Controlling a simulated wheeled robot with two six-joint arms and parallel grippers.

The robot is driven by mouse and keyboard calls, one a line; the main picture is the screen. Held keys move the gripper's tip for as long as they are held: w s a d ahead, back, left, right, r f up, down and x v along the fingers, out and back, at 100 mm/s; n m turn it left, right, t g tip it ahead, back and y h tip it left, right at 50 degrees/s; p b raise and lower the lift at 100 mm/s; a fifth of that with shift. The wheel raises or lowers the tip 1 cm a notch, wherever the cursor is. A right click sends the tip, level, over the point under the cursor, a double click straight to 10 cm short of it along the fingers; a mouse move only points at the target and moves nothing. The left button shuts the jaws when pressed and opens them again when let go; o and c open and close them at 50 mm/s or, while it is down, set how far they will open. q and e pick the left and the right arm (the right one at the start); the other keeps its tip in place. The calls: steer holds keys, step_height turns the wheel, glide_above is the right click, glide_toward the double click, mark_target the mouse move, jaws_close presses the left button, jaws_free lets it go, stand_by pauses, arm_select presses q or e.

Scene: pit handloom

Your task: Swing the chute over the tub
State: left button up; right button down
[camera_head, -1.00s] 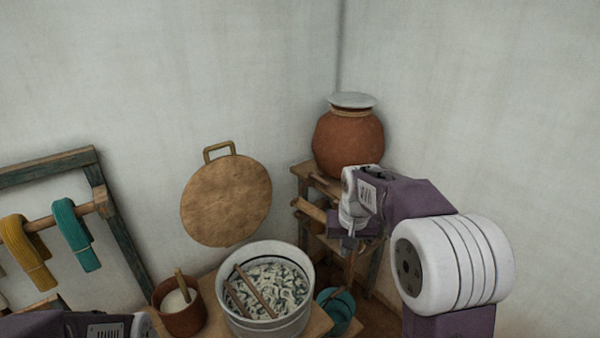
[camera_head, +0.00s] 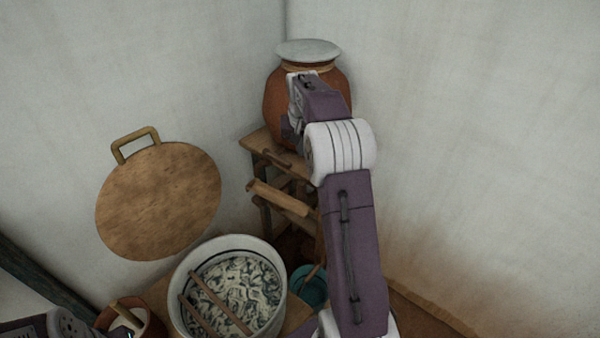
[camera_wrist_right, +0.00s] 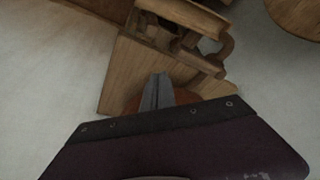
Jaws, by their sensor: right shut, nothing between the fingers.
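The chute (camera_head: 280,198) is a light wooden trough on the front of a wooden stand.
The clay pot (camera_head: 278,100) with a pale lid stands on the stand (camera_head: 258,142). A teal bucket (camera_head: 312,292) is right of the tub, and a brown pot (camera_head: 150,325) with a stick is left. A round wooden board (camera_head: 158,200) is by the wall.

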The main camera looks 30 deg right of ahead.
steer(key=x, duration=1)
steer(key=shift+s+a+f+b, duration=0.15)
steer(key=shift+b, duration=0.15)
arm_select(q)
steer(key=shift+f, duration=0.5)
arm_select(e)
steer(key=s+a, duration=0.2)
steer(key=s, duration=0.1)
steer(key=shift+f, duration=0.2)
steer(key=shift+s+a, duration=0.1)
steer(key=shift+s, duration=0.05)
